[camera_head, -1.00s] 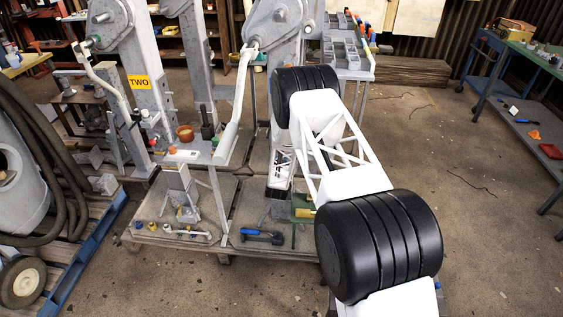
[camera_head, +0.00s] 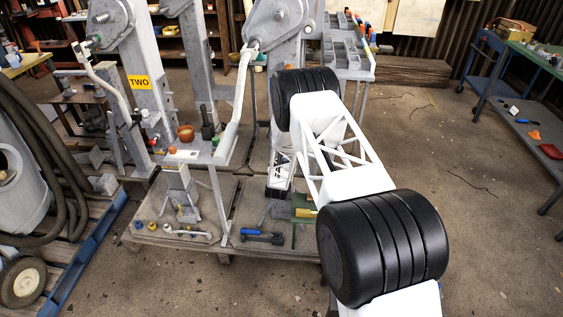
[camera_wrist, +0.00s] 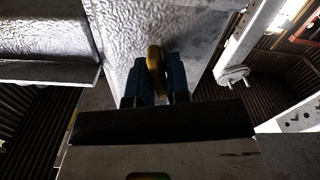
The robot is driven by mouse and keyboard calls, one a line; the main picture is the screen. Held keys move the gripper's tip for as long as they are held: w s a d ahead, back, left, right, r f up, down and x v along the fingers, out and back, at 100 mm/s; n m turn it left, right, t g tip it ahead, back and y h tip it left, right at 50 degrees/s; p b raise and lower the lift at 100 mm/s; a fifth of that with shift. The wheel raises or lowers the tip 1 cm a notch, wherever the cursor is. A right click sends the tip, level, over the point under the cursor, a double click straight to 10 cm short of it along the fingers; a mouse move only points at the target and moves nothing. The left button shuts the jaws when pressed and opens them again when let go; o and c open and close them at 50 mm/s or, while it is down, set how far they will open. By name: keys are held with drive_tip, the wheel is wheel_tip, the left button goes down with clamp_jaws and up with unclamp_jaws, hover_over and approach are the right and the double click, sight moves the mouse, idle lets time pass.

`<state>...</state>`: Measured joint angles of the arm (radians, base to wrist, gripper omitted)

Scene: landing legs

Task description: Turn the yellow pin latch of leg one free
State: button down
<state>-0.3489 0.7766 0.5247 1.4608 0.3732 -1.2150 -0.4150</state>
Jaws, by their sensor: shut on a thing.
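The yellow pin latch (camera_wrist: 155,57) shows in the middle of the wrist view, against a rough grey metal leg (camera_wrist: 190,25). My gripper (camera_wrist: 160,80) has its blue-padded fingers on both sides of the latch and is shut on it. The latch's lower part is hidden between the fingers. In the head view a grey leg (camera_head: 283,38) stands behind my white and black arm. My arm hides the latch and my fingertips there. No number for this leg is visible.
The neighbouring leg carries a yellow TWO sign (camera_head: 139,82). A pale lever (camera_head: 235,110) hangs close left of my arm. A low platform (camera_head: 180,246) holds small parts and a blue-handled tool (camera_head: 262,236). A blue-green workbench (camera_head: 520,60) stands far right; the floor between is mostly clear.

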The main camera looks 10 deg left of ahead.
drive_tip(key=n, duration=0.7)
drive_tip(key=shift+a+f, duration=0.1)
drive_tip(key=shift+a, duration=0.05)
drive_tip(key=n, duration=0.4)
drive_tip(key=shift+f, duration=0.1)
drive_tip(key=shift+n, duration=1.9)
drive_tip(key=c, duration=1.2)
unclamp_jaws()
drive_tip(key=shift+s, duration=0.15)
